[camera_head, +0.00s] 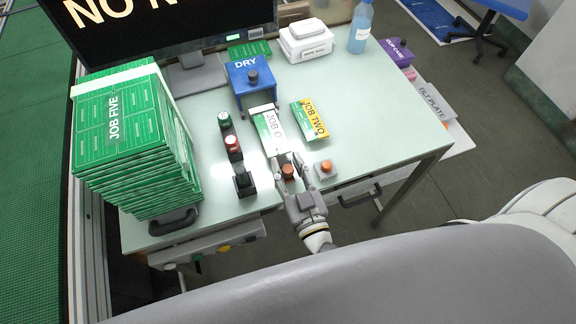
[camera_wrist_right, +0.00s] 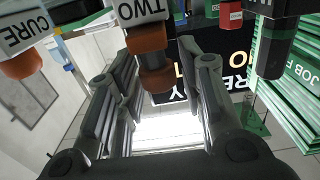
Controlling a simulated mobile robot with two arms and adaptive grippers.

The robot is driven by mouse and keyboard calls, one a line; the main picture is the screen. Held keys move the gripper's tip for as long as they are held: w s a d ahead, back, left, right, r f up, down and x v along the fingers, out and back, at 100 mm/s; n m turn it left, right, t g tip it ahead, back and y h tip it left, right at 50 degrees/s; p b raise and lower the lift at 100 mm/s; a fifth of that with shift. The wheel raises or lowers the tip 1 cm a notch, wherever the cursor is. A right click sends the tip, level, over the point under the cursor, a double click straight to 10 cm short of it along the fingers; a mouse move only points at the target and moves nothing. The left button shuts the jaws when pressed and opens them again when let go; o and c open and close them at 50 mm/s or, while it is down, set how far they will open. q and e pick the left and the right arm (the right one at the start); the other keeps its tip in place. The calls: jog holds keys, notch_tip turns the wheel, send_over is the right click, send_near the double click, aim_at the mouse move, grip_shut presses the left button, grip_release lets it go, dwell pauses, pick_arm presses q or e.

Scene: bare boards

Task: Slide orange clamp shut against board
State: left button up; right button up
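My right gripper (camera_head: 290,165) reaches over the table's front edge, with its fingers either side of an orange knob (camera_head: 288,171) just in front of the white-and-green JOB O… board (camera_head: 271,133). The right wrist view shows this orange-brown knob (camera_wrist_right: 155,64) between the open fingers (camera_wrist_right: 158,62), below a block marked TWO. The left finger looks close to it; a gap shows on the right. I cannot tell whether the clamp touches the board. A second orange knob (camera_head: 326,167) sits on a pale block to the right, marked CURE in the wrist view (camera_wrist_right: 22,64). My left gripper is not in view.
The JOB TWO board (camera_head: 309,120) lies right of the first board. Green, red and black-topped blocks (camera_head: 233,146) stand to the left. A blue DRY stand (camera_head: 250,80) is behind, and a tall JOB FIVE stack (camera_head: 125,125) fills the left. The table's right side is clear.

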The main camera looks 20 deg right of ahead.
aim_at(284, 163)
grip_shut()
jog(key=shift+w+r+p, duration=0.15)
jog(key=shift+w+p, duration=0.6)
jog(key=shift+w, duration=0.85)
jog(key=shift+o, duration=1.6)
grip_release()
jog(key=shift+o, duration=0.5)
jog(key=shift+w+f, duration=0.2)
jog(key=shift+w, duration=0.1)
jog(key=shift+s, duration=0.35)
jog(key=s, duration=1.1)
jog(key=shift+s+d, duration=0.15)
jog(key=shift+s, duration=0.05)
